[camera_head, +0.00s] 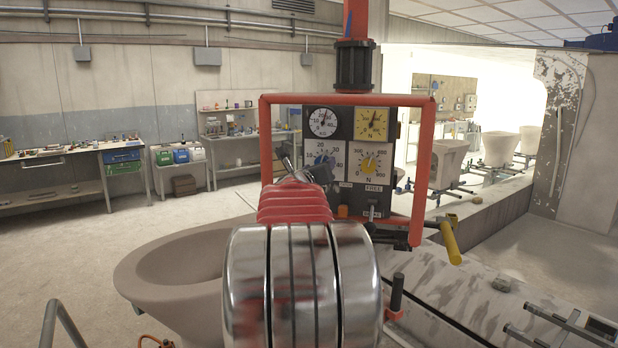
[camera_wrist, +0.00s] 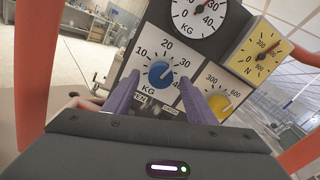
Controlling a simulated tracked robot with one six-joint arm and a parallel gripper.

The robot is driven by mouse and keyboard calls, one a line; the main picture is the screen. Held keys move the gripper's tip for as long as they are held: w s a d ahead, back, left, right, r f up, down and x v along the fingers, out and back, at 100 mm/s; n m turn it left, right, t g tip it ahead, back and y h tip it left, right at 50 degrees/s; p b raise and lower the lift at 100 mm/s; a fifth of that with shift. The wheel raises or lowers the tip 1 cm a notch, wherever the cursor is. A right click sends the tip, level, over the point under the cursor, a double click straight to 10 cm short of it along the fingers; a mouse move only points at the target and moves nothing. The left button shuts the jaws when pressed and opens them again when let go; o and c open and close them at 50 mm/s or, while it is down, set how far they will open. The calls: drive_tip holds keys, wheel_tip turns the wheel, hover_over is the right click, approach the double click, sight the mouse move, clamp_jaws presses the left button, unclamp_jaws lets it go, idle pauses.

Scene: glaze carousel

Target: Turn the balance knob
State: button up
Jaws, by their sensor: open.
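The dark control panel (camera_head: 345,150) hangs inside a red frame. It carries a blue knob (camera_head: 324,160) on a white KG dial and a yellow knob (camera_head: 369,165) on an N dial; neither is readably labelled as balance. My gripper (camera_head: 303,168) is in front of the panel's left side, partly hidden behind my arm. In the wrist view, my gripper (camera_wrist: 161,82) is open, its two purple fingers pointing at the panel. The blue knob (camera_wrist: 161,74) shows between the fingertips; contact cannot be told. The yellow knob (camera_wrist: 221,103) is right of them, partly covered by the right finger.
Above the knobs are a white KG gauge (camera_head: 323,122) and a yellow N gauge (camera_head: 371,123). The red frame (camera_head: 424,165) surrounds the panel closely. A yellow handle (camera_head: 450,242) sticks out lower right. A large beige bowl (camera_head: 185,275) stands below left.

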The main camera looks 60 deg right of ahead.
drive_tip(key=v, duration=1)
drive_tip(key=shift+a, duration=0.2)
drive_tip(key=w+a+f+m+y, duration=0.1)
drive_tip(key=a+f+m+y, duration=0.2)
drive_tip(key=a+f+m, duration=0.5)
drive_tip(key=w+a+f+m+t+y, duration=0.1)
drive_tip(key=a+m+y, duration=0.15)
drive_tip(key=a, duration=0.85)
drive_tip(key=w+a+f+m+y, duration=0.1)
drive_tip(key=a+f+m+y, duration=0.1)
drive_tip(key=a+f+m, duration=0.6)
drive_tip(key=s+a+f+m+y, duration=0.2)
drive_tip(key=a+y, duration=0.1)
drive_tip(key=a, duration=0.7)
drive_tip(key=s+a+f+m+y, duration=0.2)
drive_tip(key=a+f+y, duration=0.1)
drive_tip(key=a, duration=0.7)
drive_tip(key=s+a+f+m+y, duration=0.2)
drive_tip(key=a+f+y, duration=0.1)
drive_tip(key=a, duration=0.7)
drive_tip(key=shift+t+y, duration=0.4)
drive_tip(key=shift+y, duration=0.15)
